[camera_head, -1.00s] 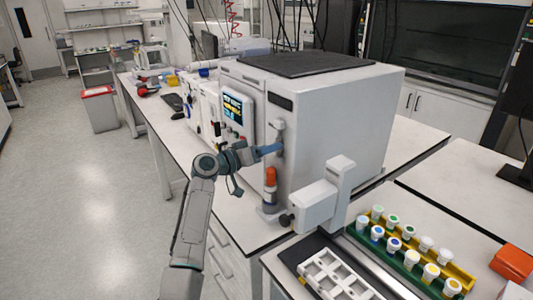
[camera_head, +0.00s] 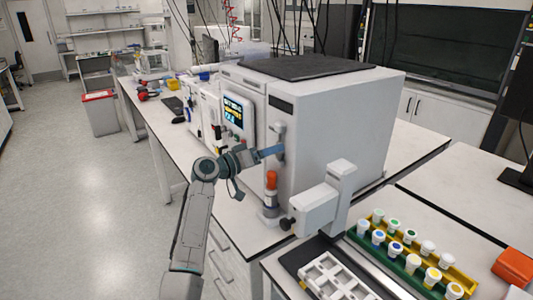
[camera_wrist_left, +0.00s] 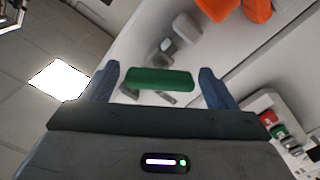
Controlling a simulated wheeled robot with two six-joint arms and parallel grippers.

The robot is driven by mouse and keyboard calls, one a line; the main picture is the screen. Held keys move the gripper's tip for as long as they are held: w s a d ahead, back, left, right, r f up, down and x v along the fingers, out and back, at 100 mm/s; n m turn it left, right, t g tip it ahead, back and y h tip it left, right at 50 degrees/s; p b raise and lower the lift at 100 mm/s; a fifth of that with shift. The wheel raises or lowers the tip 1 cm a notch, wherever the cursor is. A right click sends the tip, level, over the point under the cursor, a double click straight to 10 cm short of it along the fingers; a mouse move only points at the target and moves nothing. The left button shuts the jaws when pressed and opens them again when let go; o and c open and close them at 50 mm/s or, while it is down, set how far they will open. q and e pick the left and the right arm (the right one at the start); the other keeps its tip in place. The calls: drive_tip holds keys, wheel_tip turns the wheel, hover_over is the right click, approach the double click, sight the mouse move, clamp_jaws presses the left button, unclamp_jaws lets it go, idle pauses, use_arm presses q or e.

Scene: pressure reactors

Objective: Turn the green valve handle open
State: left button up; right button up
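The green valve handle (camera_wrist_left: 160,79) shows in the left wrist view as a short bar lying crosswise between the two blue fingertips of my left gripper (camera_wrist_left: 158,85). The fingers are spread, one beyond each end of the bar, with small gaps visible. In the head view my left gripper (camera_head: 270,151) reaches from the left to the front of the large grey reactor box (camera_head: 345,130). The green handle cannot be made out there. My right gripper is in neither view.
An orange-capped fitting (camera_head: 270,182) stands just below my left gripper. A display panel (camera_head: 234,112) is left of it. A white device (camera_head: 325,200) stands at the right, near a rack of capped vials (camera_head: 410,250).

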use_arm(q)
drive_tip(key=b+v, duration=0.4)
drive_tip(key=v, duration=0.6)
drive_tip(key=shift+s+a, duration=0.25)
drive_tip(key=shift+a, duration=0.05)
